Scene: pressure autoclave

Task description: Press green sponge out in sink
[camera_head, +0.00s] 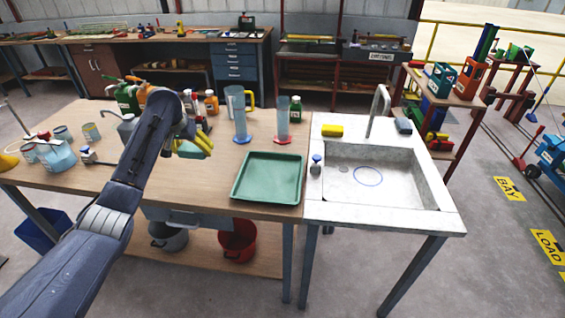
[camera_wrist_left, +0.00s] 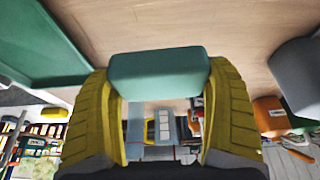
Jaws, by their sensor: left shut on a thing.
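My left gripper (camera_head: 200,146) is above the workbench, left of the green tray. Its yellow fingers are shut on the green sponge (camera_head: 188,150), which is partly hidden by the gripper in the head view. The left wrist view shows the sponge (camera_wrist_left: 158,75) held between the two fingers, clear of the bench top. The sink (camera_head: 405,190) is at the right, a pale basin with a blue ring (camera_head: 368,176) marked on its floor and nothing lying in it. My right gripper is out of view.
A green tray (camera_head: 268,199) lies between my gripper and the sink. Tall cylinders (camera_head: 239,122) and bottles stand behind.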

